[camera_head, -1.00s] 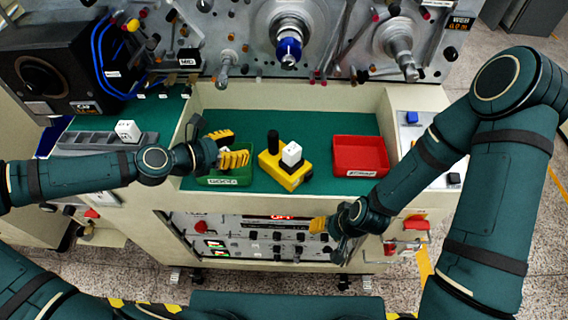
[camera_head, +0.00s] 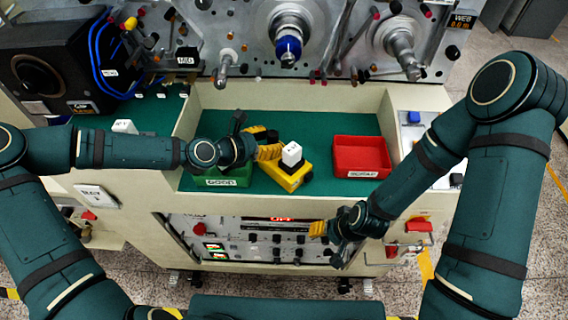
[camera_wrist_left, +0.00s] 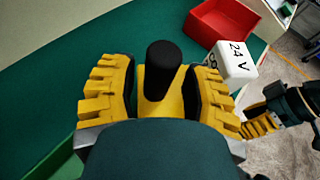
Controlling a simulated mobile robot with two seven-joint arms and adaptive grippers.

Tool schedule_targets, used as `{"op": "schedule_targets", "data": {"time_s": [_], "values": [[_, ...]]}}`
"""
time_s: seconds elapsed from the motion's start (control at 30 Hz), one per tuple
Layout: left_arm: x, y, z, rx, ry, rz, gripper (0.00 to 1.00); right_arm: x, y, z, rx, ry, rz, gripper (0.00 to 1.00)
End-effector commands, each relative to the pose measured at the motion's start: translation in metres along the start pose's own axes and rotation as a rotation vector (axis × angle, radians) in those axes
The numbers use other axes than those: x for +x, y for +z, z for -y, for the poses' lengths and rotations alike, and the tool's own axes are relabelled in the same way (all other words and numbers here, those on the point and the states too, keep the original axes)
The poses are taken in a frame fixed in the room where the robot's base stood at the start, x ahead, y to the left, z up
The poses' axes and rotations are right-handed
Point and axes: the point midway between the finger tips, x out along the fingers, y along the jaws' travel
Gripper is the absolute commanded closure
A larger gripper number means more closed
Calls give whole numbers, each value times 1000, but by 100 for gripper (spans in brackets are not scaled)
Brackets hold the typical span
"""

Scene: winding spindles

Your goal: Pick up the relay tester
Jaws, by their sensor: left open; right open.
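The relay tester (camera_head: 290,178) is a yellow block on the green mat. A black upright handle (camera_wrist_left: 160,68) and a white cube marked 24 V (camera_head: 291,153) stand on it. In the left wrist view, the tester's yellow body (camera_wrist_left: 172,108) lies between my left fingers. My left gripper (camera_head: 266,142) is open, with one yellow finger on each side of the handle (camera_wrist_left: 160,80). Gaps show between fingers and handle. In the head view, my left gripper hides most of the handle. My right gripper (camera_head: 327,240) is open and empty, in front of the bench's lower panel.
A green bin labelled GOOD (camera_head: 222,182) sits left of the tester, partly under my left wrist. A red bin labelled SCRAP (camera_head: 361,158) sits to the right. Another white cube (camera_head: 124,126) is at far left. The winding machine with spindles (camera_head: 288,47) stands behind. Mat behind the tester is clear.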

Motion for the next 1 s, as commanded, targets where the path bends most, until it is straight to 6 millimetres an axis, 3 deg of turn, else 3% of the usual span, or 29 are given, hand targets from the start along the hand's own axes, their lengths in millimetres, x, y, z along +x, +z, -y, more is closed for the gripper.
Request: {"op": "schedule_targets", "data": {"time_s": [0.2,0.47,0.6,1.0], "values": [[17,0,0,1,-1,1,52,2,0,0,0,0,0,45],[18,0,0,0,1,1,50,2,0,0,0,0,0,45],[18,0,0,0,1,1,99,2,0,0,0,0,0,45],[15,7,0,1,2,2,100,0,0,0,0,0,0,45]]}}
